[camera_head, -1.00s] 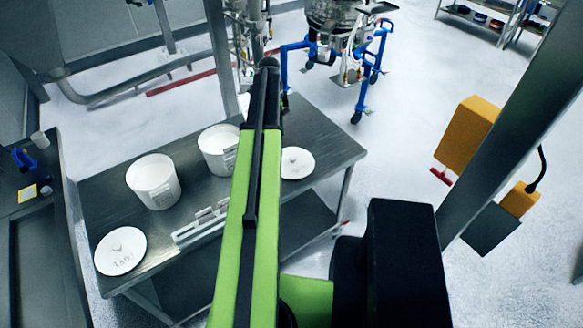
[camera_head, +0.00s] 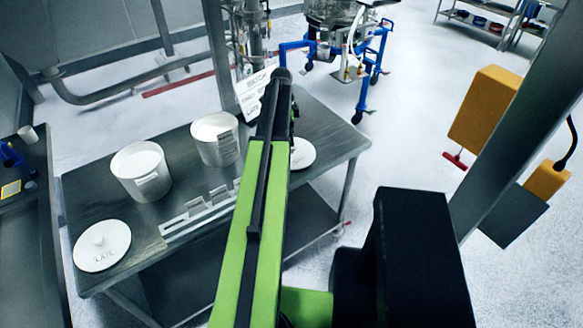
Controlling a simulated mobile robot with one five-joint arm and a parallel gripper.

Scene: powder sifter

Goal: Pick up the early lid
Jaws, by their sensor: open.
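Two round white lids lie on the steel table (camera_head: 328,122). The left lid (camera_head: 102,246) has a small knob and its lettering seems to read LATE. The right lid (camera_head: 303,153) lies near the table's right end, partly hidden behind my green and black arm. No lettering can be read on it, so I cannot confirm that it is the early lid. My arm runs up the middle of the view and ends over the table beside the right lid. My gripper's fingers are hidden behind the arm, so their distance from the lid cannot be told.
Two open white buckets (camera_head: 141,174) (camera_head: 215,140) stand on the table between the lids. A white slotted rack (camera_head: 198,213) lies at the front edge. A printed white sign (camera_head: 250,94) shows behind the arm. A metal post (camera_head: 520,120) stands at right.

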